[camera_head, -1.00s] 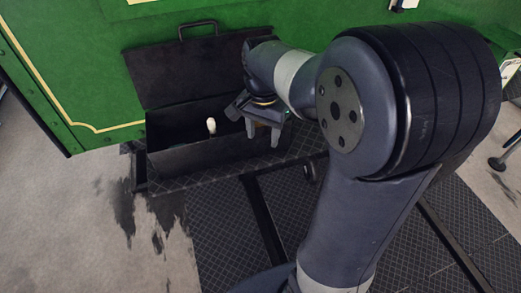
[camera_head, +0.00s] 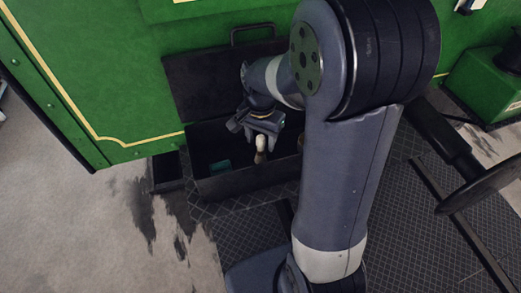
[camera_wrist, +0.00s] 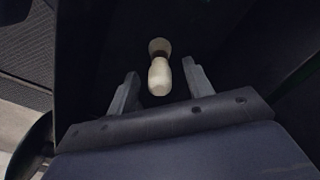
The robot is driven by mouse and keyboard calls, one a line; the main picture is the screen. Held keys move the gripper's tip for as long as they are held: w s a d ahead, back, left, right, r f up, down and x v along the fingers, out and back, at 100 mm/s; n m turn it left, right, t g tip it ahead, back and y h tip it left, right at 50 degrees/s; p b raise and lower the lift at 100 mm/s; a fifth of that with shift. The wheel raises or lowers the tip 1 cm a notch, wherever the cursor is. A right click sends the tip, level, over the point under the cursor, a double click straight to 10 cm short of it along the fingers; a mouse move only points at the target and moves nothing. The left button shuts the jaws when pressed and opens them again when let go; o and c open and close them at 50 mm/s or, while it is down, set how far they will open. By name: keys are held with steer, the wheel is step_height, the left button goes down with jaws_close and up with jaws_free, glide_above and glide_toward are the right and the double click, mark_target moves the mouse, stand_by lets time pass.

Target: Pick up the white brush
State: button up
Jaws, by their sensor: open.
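The white brush (camera_head: 261,143) is in the open black box (camera_head: 240,183), with its pale end up and a tan part below. In the wrist view the brush (camera_wrist: 159,78) shows a pale handle, a dark band and a cream end beyond it. My gripper (camera_head: 263,133) is open and empty, just above the brush at the box opening. In the wrist view my gripper (camera_wrist: 160,72) has one finger on each side of the pale handle, with a gap on both sides. The brush's lower part is in shadow.
The box's raised lid (camera_head: 205,85) leans against the green tram wall (camera_head: 110,60). A teal object (camera_head: 220,166) lies in the box to the left, and a tan object (camera_head: 300,143) shows partly behind my arm. A dark handwheel (camera_head: 480,188) stands at the right.

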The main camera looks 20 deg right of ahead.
mark_target(260, 157)
step_height(260, 157, down, 2)
steer(key=shift+f, duration=0.1)
jaws_close()
stand_by(0.5)
